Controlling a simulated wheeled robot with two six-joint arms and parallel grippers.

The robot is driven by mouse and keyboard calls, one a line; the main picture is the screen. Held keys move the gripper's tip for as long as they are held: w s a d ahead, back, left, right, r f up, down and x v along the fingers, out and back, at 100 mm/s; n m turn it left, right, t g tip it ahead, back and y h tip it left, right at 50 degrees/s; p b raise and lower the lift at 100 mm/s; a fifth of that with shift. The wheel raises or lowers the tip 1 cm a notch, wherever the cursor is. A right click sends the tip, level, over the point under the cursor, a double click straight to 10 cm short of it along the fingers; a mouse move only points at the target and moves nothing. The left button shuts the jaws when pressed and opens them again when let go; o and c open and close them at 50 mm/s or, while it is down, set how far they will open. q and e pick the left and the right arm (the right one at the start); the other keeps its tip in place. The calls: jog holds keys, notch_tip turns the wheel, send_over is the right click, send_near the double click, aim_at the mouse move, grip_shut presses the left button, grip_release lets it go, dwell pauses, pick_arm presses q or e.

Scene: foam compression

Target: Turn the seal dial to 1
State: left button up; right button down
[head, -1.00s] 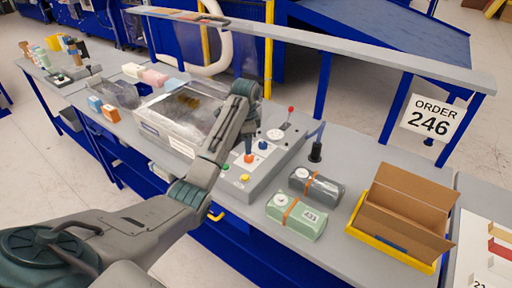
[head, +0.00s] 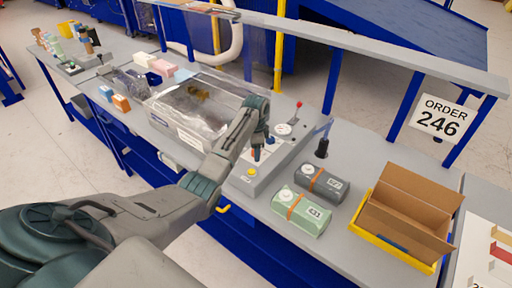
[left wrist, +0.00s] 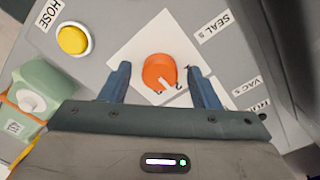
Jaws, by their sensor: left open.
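The seal dial is an orange round knob (left wrist: 160,73) on a white square plate, beside the SEAL label (left wrist: 214,27), in the left wrist view. A white mark on it points down and slightly right, towards small printed digits that are partly hidden and hard to read. My left gripper (left wrist: 158,70) is open, with one blue finger on each side of the knob and a gap to both.
A yellow button (left wrist: 73,40) is beside the HOSE label. A red-tipped lever (head: 299,104) stands at the panel's back. A clear-lidded chamber (head: 200,105) is left of the panel. Green (head: 301,213) and dark (head: 322,184) packs and an open carton (head: 408,212) are to the right.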

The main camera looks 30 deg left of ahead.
pick_arm(q)
jog(key=shift+c, duration=0.3)
jog(key=c, duration=0.9)
jog(key=shift+c, duration=0.2)
pick_arm(e)
jog(key=shift+s, duration=0.6)
pick_arm(q)
jog(key=shift+n, duration=0.4)
jog(key=n, duration=0.8)
pick_arm(e)
jog(key=shift+w, duration=0.1)
pick_arm(q)
jog(key=shift+n, duration=0.3)
jog(key=o, duration=1)
